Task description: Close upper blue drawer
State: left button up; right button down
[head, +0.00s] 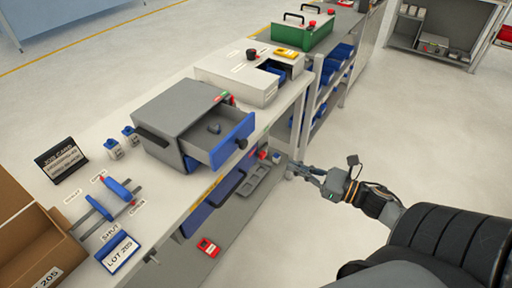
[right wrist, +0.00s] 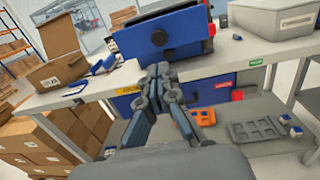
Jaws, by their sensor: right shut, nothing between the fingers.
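The upper blue drawer (head: 232,140) stands pulled out of a grey cabinet (head: 180,115) on the white workbench. Its blue front has a round dark knob, and a small grey object (head: 214,128) lies inside. In the right wrist view the blue front (right wrist: 185,32) is ahead of my fingers. My right gripper (head: 293,170) is shut and empty, in front of the bench to the right of the drawer and apart from it in the head view. Its fingers (right wrist: 159,72) point toward the drawer front in the right wrist view. My left gripper is not in view.
Below the benchtop is another blue drawer (head: 225,188) with a dark handle. A lower shelf holds a grey tray (head: 257,182) and a red-orange item (head: 208,247). A white box (head: 245,82) stands behind the cabinet.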

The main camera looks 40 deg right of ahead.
jog(key=p, duration=0.4)
send_near(222, 134)
jog(key=s+r, duration=0.2)
jog(key=s, duration=0.1)
jog(key=s+r, duration=0.1)
jog(key=s, duration=0.1)
jog(key=shift+a, duration=0.2)
jog(key=shift+w+a+f, duration=0.1)
jog(key=shift+w+a, duration=0.1)
jog(key=shift+w, duration=0.1)
jog(key=b+x, duration=0.2)
jog(key=x, duration=0.1)
jog(key=b+x, duration=0.2)
jog(key=x, duration=0.2)
jog(key=b+x, duration=0.2)
jog(key=x, duration=0.2)
jog(key=shift+w+d+f, duration=0.15)
jog(key=shift+w+f, duration=0.05)
jog(key=shift+f, duration=0.15)
jog(key=shift+w+r, duration=0.2)
jog(key=shift+w, duration=0.05)
jog(key=shift+f, duration=0.1)
